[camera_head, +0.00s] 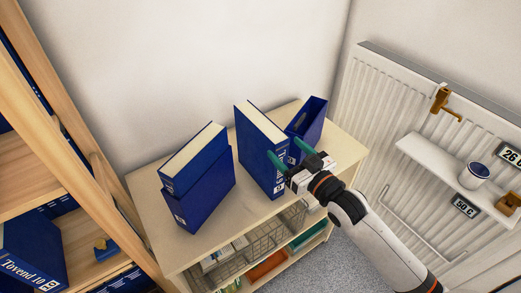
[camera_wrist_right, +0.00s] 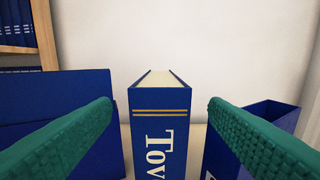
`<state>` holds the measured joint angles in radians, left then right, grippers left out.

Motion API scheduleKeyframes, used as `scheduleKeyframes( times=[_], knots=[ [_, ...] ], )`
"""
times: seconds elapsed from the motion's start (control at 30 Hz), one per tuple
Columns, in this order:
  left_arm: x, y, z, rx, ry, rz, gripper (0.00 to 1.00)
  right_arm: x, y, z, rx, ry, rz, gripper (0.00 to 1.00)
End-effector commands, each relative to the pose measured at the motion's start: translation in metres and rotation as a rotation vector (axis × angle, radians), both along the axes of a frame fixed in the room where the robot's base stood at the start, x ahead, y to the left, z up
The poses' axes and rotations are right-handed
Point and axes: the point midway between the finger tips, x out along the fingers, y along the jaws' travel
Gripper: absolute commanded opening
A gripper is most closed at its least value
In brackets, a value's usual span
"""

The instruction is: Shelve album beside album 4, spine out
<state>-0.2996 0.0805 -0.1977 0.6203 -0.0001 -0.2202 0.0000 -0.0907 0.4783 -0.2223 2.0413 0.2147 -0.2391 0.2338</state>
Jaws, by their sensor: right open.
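A thick blue album (camera_head: 258,150) stands upright on a low wooden cabinet, with cream page edges on top. In the right wrist view its spine (camera_wrist_right: 160,130) faces me, with gold lines and white letters starting "Tov". My right gripper (camera_head: 290,154) is open at the spine side. In the wrist view its green fingers lie left and right of the album with gaps; nothing is held. Several blue albums stand in the wooden shelf at the left, seen in the wrist view (camera_wrist_right: 15,25). I cannot tell which is album 4. My left gripper is not in view.
On the cabinet top (camera_head: 150,205), a blue slipcase (camera_head: 203,190) with a book stands left of the album, and an open blue box (camera_head: 315,115) right. A blue binder marked "Tovend 10" (camera_head: 30,255) is in the left shelf (camera_head: 75,235). A radiator (camera_head: 385,110) is at right.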

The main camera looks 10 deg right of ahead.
Motion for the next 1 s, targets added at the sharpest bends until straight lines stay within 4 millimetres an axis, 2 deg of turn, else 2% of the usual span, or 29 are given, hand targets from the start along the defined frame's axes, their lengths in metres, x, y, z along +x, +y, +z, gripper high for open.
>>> scheduleKeyframes(
  times=[0.1,0.33,0.6,0.9,1.0],
  knots=[
    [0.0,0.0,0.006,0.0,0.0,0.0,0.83,0.017,0.006,0.002,0.001,0.0,0.0,0.69],
    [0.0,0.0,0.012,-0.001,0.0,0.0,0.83,0.033,0.012,0.001,0.0,0.001,0.0,0.69],
    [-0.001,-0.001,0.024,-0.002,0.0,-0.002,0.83,0.069,0.024,-0.002,-0.001,0.0,0.001,0.69],
    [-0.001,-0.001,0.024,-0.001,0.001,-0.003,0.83,0.073,0.026,-0.004,-0.002,0.002,0.001,0.69],
    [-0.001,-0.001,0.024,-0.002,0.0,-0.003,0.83,0.073,0.026,-0.004,-0.002,0.002,0.001,0.53]
  ],
)
